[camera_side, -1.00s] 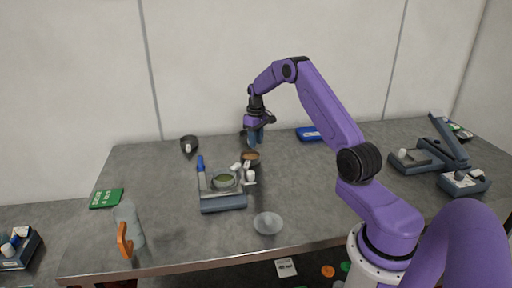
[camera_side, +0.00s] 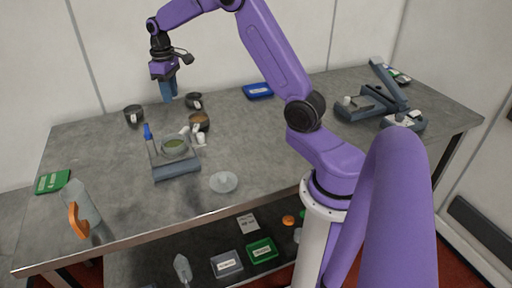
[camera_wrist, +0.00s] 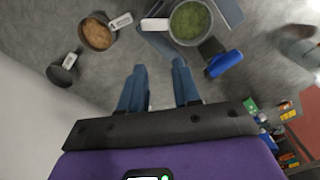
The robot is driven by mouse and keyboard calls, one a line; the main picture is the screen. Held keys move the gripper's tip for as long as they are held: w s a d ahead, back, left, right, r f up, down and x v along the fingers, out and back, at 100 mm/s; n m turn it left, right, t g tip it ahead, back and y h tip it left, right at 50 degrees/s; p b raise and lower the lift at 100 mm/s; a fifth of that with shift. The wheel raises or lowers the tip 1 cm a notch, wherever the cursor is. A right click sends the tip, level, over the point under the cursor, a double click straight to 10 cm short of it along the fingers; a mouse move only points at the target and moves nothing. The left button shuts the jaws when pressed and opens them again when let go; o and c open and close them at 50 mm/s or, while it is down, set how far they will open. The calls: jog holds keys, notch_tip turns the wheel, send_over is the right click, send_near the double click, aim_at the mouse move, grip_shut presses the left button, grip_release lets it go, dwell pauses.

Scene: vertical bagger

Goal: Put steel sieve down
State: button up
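My gripper (camera_side: 168,98) is raised above the back of the table, fingers pointing down. The wrist view shows its two blue fingers (camera_wrist: 159,68) apart with nothing between them. A small dark round vessel with a short handle (camera_side: 194,100) rests on the table below and right of my gripper; the wrist view shows it at left (camera_wrist: 62,74), clear of the fingers. A similar dark vessel (camera_side: 133,113) stands further left. Either could be the steel sieve; no mesh can be made out.
A bowl with brown contents (camera_side: 200,121) and a blue-grey device holding a green-filled bowl (camera_side: 176,169) stand in front. A glass dish (camera_side: 223,182), an orange-handled bottle (camera_side: 84,204), a blue box (camera_side: 257,90) and a press-like device (camera_side: 365,108) are around. The table's right middle is clear.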

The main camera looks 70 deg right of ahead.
jog(key=s+a+r+n, duration=0.3)
jog(key=s+a+n, duration=0.2)
jog(key=s+a, duration=1.3)
jog(key=s+f+n, duration=0.2)
jog(key=s+n, duration=0.3)
jog(key=s, duration=1.4)
jog(key=shift+s+a, duration=0.2)
jog(key=shift+a, duration=0.2)
